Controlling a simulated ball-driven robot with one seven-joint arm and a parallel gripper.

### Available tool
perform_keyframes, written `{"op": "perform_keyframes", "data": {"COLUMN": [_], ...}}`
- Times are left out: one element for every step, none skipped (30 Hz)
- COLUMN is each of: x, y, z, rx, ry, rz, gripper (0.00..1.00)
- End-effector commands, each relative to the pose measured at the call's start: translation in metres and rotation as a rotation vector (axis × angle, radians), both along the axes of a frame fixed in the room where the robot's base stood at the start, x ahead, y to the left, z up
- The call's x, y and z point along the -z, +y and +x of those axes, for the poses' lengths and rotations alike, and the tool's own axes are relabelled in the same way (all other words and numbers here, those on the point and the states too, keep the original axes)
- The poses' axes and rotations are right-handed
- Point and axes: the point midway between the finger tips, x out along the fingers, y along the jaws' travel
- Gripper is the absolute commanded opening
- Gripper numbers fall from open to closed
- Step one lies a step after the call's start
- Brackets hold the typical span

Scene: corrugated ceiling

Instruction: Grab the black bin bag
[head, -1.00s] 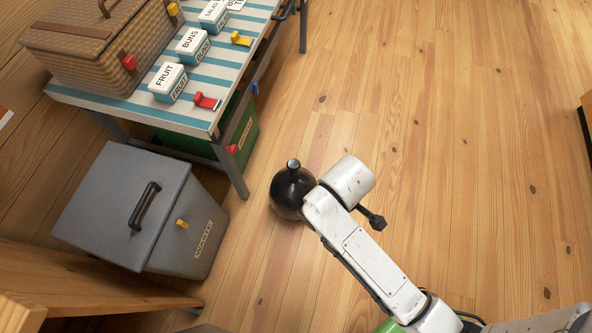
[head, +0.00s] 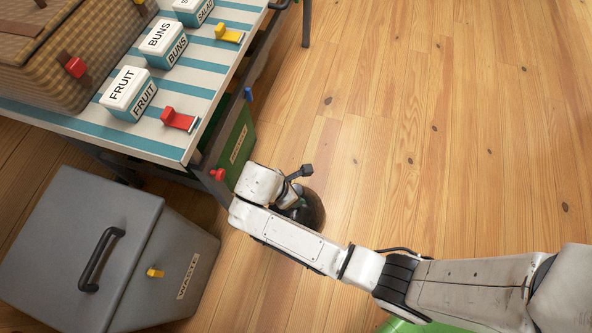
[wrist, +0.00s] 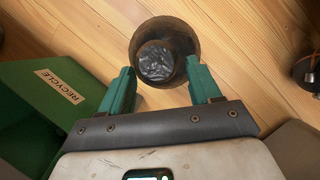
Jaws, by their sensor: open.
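The black bin bag (head: 315,212) is a dark round bundle on the wooden floor, partly hidden behind my arm in the head view. In the wrist view the bag (wrist: 182,32) is seen from above, with a thick neck whose crinkled, shiny top faces the camera. My gripper (wrist: 160,66) is open, with one green finger on each side of the neck's lower part in the picture. I cannot tell whether the fingers touch the bag or how far above it they are. In the head view my arm covers most of the gripper.
A green recycle bin (wrist: 30,95) stands close on the left, under the striped table (head: 60,118). A grey lidded waste bin (head: 60,215) is at lower left. Labelled boxes such as fruit (head: 128,95) stand on the table. The floor to the right is clear.

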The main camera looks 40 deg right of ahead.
Motion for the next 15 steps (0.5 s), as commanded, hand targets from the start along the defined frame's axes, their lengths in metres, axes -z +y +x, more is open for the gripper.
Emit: {"op": "perform_keyframes", "data": {"x": [0.003, 0.004, 0.007, 0.010, 0.014, 0.019, 0.024, 0.028, 0.035, 0.038, 0.042, 0.046, 0.048, 0.050, 0.050], "y": [-0.001, -0.002, -0.003, -0.004, -0.005, -0.006, -0.008, -0.009, -0.011, -0.013, -0.015, -0.017, -0.018, -0.019, -0.019], "z": [0.000, 0.000, 0.000, 0.000, 0.001, 0.001, 0.002, 0.003, 0.003, 0.003, 0.003, 0.003, 0.003, 0.003, 0.003], "rx": [0.001, 0.001, 0.002, 0.002, 0.002, 0.003, 0.003, 0.002, 0.002, 0.002, 0.002, 0.002, 0.002, 0.003, 0.002], "ry": [0.001, 0.001, 0.002, 0.002, 0.002, 0.002, 0.001, 0.002, 0.003, 0.003, 0.002, 0.002, 0.002, 0.002, 0.001], "rz": [0.000, 0.000, -0.001, -0.001, -0.001, -0.001, 0.000, -0.001, -0.001, -0.001, 0.000, -0.001, -0.001, -0.001, 0.000], "gripper": [0.63, 0.63, 0.63, 0.63, 0.63, 0.63, 0.63, 0.63, 0.63, 0.63, 0.63, 0.63, 0.63, 0.63, 0.63]}}
